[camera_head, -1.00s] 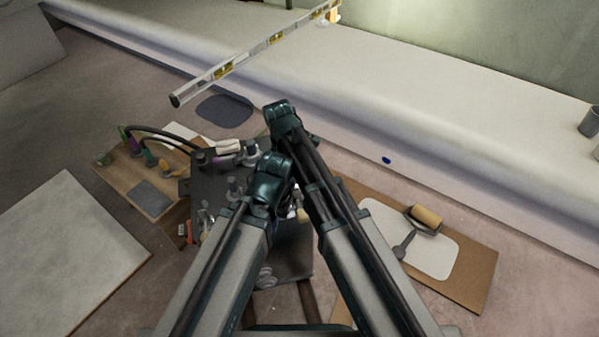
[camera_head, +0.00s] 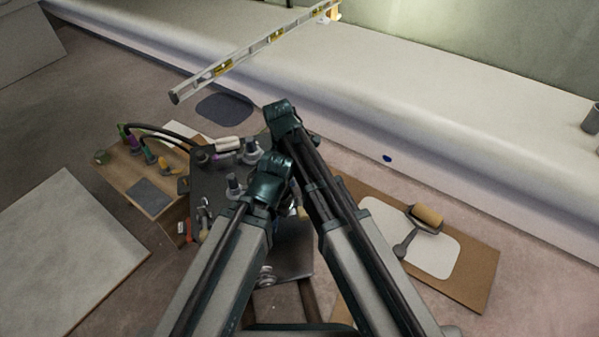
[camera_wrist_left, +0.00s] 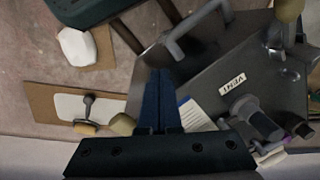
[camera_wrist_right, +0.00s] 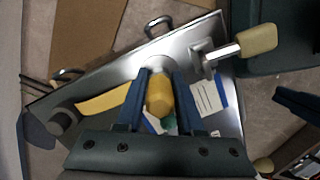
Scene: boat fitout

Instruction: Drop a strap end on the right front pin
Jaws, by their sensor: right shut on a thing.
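A dark metal plate (camera_head: 212,177) with fittings lies under my arms in the head view. My right gripper (camera_wrist_right: 160,95) is shut on a yellow rounded piece (camera_wrist_right: 158,98); I cannot tell whether it is a strap end. A yellow curved strip (camera_wrist_right: 100,102) runs to the left of it, toward a dark round fitting (camera_wrist_right: 60,121). My left gripper (camera_wrist_left: 158,102) has its fingers together with nothing visible between them, above the plate. Grey upright fittings stand on the plate, one with a purple part (camera_wrist_left: 262,122). In the head view my arms hide both fingertips; I cannot pick out the right front pin.
A tan-handled lever (camera_wrist_right: 252,42) stands at the plate's right in the right wrist view. A grey bar handle (camera_wrist_left: 190,35) and VENT label (camera_wrist_left: 232,84) show in the left wrist view. A spirit level (camera_head: 250,52) lies behind.

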